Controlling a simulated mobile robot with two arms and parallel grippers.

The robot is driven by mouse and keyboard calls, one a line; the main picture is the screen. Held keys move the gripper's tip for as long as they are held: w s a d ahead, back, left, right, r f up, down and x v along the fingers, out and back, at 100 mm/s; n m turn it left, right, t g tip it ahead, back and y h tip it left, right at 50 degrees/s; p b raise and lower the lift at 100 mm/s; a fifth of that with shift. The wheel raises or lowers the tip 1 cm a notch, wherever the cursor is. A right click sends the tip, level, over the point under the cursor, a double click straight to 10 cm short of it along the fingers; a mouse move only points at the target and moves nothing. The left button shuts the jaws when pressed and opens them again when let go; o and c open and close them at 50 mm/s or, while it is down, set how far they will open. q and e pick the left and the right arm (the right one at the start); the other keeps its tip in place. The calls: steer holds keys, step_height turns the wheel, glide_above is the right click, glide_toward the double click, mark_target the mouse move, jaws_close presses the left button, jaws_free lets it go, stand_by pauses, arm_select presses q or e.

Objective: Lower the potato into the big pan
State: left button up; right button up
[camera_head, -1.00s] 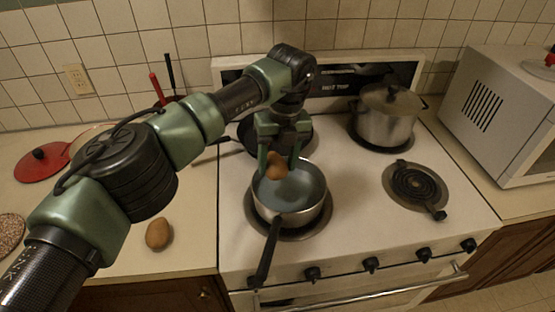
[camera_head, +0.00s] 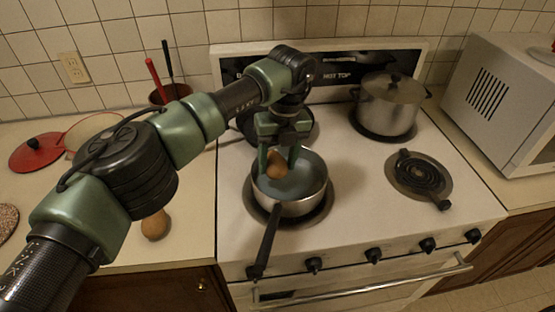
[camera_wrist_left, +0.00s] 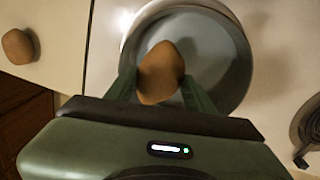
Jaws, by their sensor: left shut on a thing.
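A brown potato (camera_head: 277,165) is held between the fingers of my left gripper (camera_head: 276,158), which is shut on it. The potato is over the big pan (camera_head: 318,187), a metal pan with a grey-blue inside and a dark handle, on the front left burner. In the left wrist view the potato (camera_wrist_left: 160,73) sits between the fingertips with the pan (camera_wrist_left: 237,60) behind it. Whether it touches the pan's bottom I cannot tell. A second potato (camera_head: 155,226) lies on the counter to the left. My right gripper is not in view.
A lidded steel pot (camera_head: 386,108) stands on the back right burner. A dark pan (camera_head: 246,127) is behind my left gripper. A microwave (camera_head: 500,110) stands at right, a red lid (camera_head: 36,153) at left.

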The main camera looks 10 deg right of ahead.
arm_select(q)
steer(key=shift+f+b, duration=2.05)
steer(key=shift+f, duration=0.75)
stand_by(1.4)
stand_by(0.3)
steer(key=o, duration=1.6)
